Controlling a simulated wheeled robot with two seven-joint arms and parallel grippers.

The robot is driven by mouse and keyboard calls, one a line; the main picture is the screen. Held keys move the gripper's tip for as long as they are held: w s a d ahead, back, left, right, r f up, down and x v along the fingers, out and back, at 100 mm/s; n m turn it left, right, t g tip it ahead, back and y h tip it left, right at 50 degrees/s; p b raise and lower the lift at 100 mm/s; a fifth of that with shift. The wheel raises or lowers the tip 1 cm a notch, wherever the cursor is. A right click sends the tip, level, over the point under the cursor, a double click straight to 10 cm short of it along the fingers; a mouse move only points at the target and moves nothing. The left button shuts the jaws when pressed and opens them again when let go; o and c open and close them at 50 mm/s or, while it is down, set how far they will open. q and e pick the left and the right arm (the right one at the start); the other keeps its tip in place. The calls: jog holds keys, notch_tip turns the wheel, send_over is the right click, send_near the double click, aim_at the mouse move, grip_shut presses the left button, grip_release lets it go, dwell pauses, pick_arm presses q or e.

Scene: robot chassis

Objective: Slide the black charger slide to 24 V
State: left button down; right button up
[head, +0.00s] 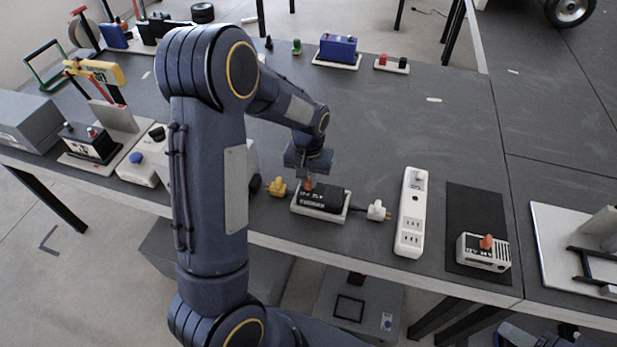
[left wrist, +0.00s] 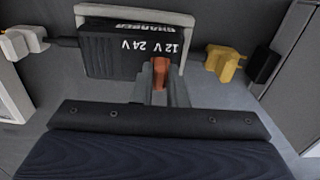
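The black charger (head: 322,196) lies in a white holder (head: 322,215) near the table's front edge. In the left wrist view the charger (left wrist: 108,58) shows white lettering with 12 V and 24 V marks. Its orange slide knob (left wrist: 160,68) stands at the charger's edge, by the right end of the lettering in that view. It also shows in the head view (head: 308,184), just below my left gripper (head: 307,176). The grey fingers of my left gripper (left wrist: 161,90) are closed in on both sides of the knob. My right gripper is not in view.
A yellow plug (head: 277,187) lies left of the charger and a white plug (head: 377,210) right of it. A white power strip (head: 411,212) and a small device with an orange knob (head: 484,251) stand further right.

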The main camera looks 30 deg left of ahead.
aim_at(319, 190)
pick_arm(q)
jog(key=d, duration=0.1)
jog(key=w+d, duration=0.1)
jog(key=d, duration=0.1)
jog(key=c, duration=1.4)
grip_release()
jog(key=shift+s, duration=0.1)
jog(key=shift+c, duration=0.2)
notch_tip(319, 190, up, 8)
jog(key=shift+b, duration=0.35)
jog(key=shift+s, duration=0.1)
